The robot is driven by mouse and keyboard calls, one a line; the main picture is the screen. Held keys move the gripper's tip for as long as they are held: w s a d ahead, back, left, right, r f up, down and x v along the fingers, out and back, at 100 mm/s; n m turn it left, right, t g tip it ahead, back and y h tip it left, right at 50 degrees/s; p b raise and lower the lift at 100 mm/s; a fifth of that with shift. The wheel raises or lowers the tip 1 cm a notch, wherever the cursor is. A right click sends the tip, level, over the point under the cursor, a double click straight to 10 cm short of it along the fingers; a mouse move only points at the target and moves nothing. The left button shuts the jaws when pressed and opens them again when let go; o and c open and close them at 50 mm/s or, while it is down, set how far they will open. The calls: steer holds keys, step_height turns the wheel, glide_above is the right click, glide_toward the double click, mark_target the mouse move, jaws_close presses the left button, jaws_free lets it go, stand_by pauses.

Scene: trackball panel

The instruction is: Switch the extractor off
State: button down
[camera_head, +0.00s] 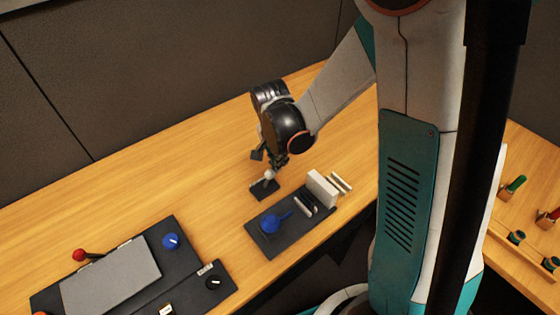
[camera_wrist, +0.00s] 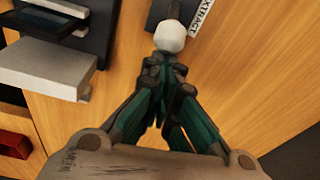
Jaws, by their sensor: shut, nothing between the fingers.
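The extractor switch is a small dark plate (camera_head: 259,193) with a white ball-tipped lever (camera_head: 269,175), on the wooden table below my gripper (camera_head: 272,162). In the wrist view, the white ball (camera_wrist: 170,37) lies just beyond my fingertips (camera_wrist: 170,66), and a label reading "EXTRACT" (camera_wrist: 204,16) runs beside the dark plate (camera_wrist: 159,13). My gripper is shut with nothing between its fingers. The fingertips are very close to the ball; I cannot tell whether they touch it. The lever's stem is mostly hidden behind the ball in the wrist view.
A dark panel (camera_head: 262,243) with a blue ball (camera_head: 270,222) and a white upright block (camera_head: 322,188) stands close in front. Another panel (camera_head: 192,265) at lower left holds a grey lid (camera_head: 112,275), a blue knob (camera_head: 171,241) and a red-knobbed lever (camera_head: 79,255). The table behind the switch is clear.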

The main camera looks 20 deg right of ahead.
steer(key=shift+a+r, duration=0.1)
steer(key=shift+a, duration=0.05)
steer(key=shift+s+a+r+t+h, duration=0.3)
steer(key=shift+a+r+h, duration=0.15)
steer(key=shift+a+h, duration=0.4)
steer(key=shift+s+a+r, duration=0.2)
steer(key=shift+a+r, duration=0.05)
steer(key=shift+a, duration=0.3)
steer(key=shift+s+a+r, duration=0.15)
steer(key=shift+a+r, duration=0.05)
steer(key=shift+a, duration=0.3)
steer(key=shift+s+a, duration=0.2)
steer(key=shift+a, duration=0.4)
steer(key=shift+s+a, duration=0.2)
steer(key=shift+a, duration=0.35)
steer(key=shift+s+a+f, duration=0.1)
steer(key=shift+s+a, duration=0.2)
steer(key=shift+a, duration=0.2)
steer(key=d+r, duration=0.1)
steer(key=w+d+r+p, duration=0.1)
steer(key=d, duration=0.1)
steer(key=w+d+r, duration=0.1)
steer(key=shift+w+d+p, duration=0.15)
steer(key=shift+d+p, duration=0.05)
steer(key=shift+p, duration=0.1)
steer(key=s+a+r+p, duration=0.3)
steer(key=a+r, duration=0.2)
steer(key=a, duration=0.2)
steer(key=shift+a+r, duration=0.25)
